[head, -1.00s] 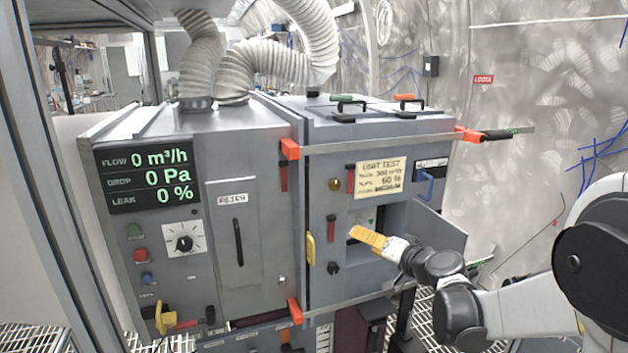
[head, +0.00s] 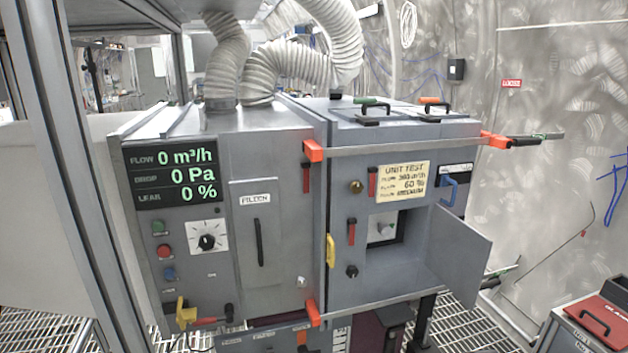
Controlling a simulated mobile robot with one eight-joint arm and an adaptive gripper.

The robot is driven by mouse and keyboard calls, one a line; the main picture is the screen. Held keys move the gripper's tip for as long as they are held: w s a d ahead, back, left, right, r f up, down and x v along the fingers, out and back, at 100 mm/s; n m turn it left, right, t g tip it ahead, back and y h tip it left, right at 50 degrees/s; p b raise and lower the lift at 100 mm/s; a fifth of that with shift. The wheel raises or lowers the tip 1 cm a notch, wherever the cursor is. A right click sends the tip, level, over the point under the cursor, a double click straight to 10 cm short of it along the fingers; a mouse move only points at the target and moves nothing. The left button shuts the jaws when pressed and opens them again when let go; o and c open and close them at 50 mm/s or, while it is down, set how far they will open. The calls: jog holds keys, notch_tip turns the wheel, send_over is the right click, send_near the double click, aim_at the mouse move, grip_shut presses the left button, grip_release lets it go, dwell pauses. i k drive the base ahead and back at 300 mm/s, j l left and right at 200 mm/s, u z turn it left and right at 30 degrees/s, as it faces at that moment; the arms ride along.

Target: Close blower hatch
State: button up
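The blower hatch (head: 461,254) is a grey door on the right part of the grey machine (head: 340,250). It stands open, swung out to the right of a square opening (head: 405,228). Inside the opening a light panel with a small round knob (head: 386,229) shows. A red-handled latch (head: 351,232) and a black knob (head: 352,271) sit left of the opening. My gripper is not in the head view.
Clamp bars with orange ends (head: 312,150) cross the machine's front above and below. A yellow handle (head: 331,250) sits at the seam. A metal post (head: 85,180) stands at left. A case with a red lid (head: 598,318) lies at bottom right.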

aim_at(457, 254)
jog(key=i+l, duration=0.25)
jog(key=l, duration=0.2)
jog(key=i+l, duration=0.25)
jog(key=l, duration=0.15)
jog(key=i+l, duration=0.25)
jog(key=l, duration=0.2)
